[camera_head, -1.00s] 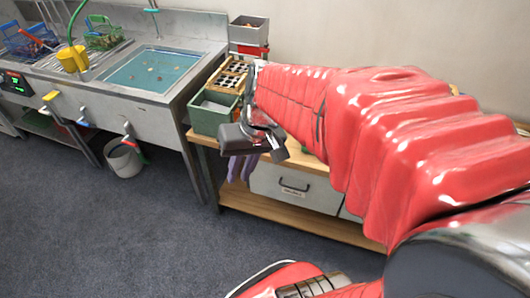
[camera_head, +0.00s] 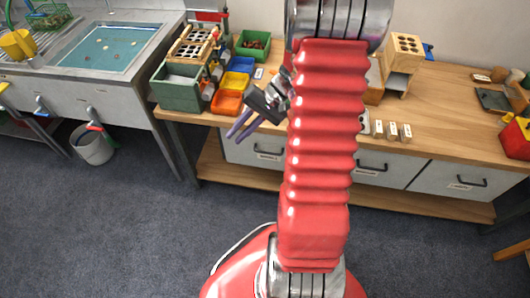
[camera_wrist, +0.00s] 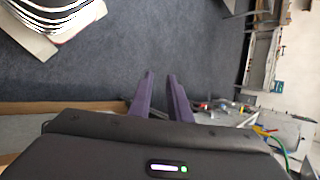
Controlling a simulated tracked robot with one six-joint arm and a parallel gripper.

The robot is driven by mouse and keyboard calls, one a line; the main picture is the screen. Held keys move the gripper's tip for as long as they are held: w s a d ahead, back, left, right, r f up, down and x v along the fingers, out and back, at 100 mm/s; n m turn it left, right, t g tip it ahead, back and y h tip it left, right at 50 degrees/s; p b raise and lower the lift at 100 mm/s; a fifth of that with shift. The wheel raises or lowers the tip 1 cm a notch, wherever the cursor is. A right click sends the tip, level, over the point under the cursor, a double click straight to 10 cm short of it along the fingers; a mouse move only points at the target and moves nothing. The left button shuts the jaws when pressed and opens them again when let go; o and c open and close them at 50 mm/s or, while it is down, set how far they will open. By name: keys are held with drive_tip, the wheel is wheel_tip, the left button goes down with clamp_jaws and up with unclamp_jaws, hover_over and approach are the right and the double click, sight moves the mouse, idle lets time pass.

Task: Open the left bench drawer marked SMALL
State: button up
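The left bench drawer (camera_head: 240,151) is a grey front under the wooden bench top. It is shut, with a dark handle (camera_head: 268,155) and a small label too small to read here. My arm hides its right end. My gripper (camera_head: 238,127) hangs above and in front of the drawer's upper left part, not touching the handle. Its two purple fingers point down and left, apart and empty. In the wrist view the fingers (camera_wrist: 161,75) also stand apart with only floor beyond them; the drawer handle does not show there.
The middle drawer (camera_head: 389,171) and right drawer (camera_head: 450,182) are shut. Coloured bins, including an orange one (camera_head: 227,102), and a green box (camera_head: 178,92) stand on the bench top near my gripper. A lower shelf (camera_head: 215,170) runs beneath. The floor in front is clear.

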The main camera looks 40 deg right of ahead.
drive_tip(key=s+d+f+m+t+y, duration=0.1)
drive_tip(key=d+f+m+t, duration=0.5)
drive_tip(key=d+f, duration=0.65)
drive_tip(key=m+t+h, duration=0.4)
drive_tip(key=m+t, duration=0.2)
approach(268, 153)
drive_tip(key=f+v, duration=0.1)
drive_tip(key=v, duration=0.2)
drive_tip(key=shift+s+d+r, duration=0.15)
drive_tip(key=shift+r, duration=0.55)
drive_tip(key=shift+g, duration=0.3)
drive_tip(key=x, duration=1.4)
drive_tip(key=shift+d, duration=0.15)
drive_tip(key=shift+c, duration=0.5)
clamp_jaws()
drive_tip(key=shift+f, duration=0.1)
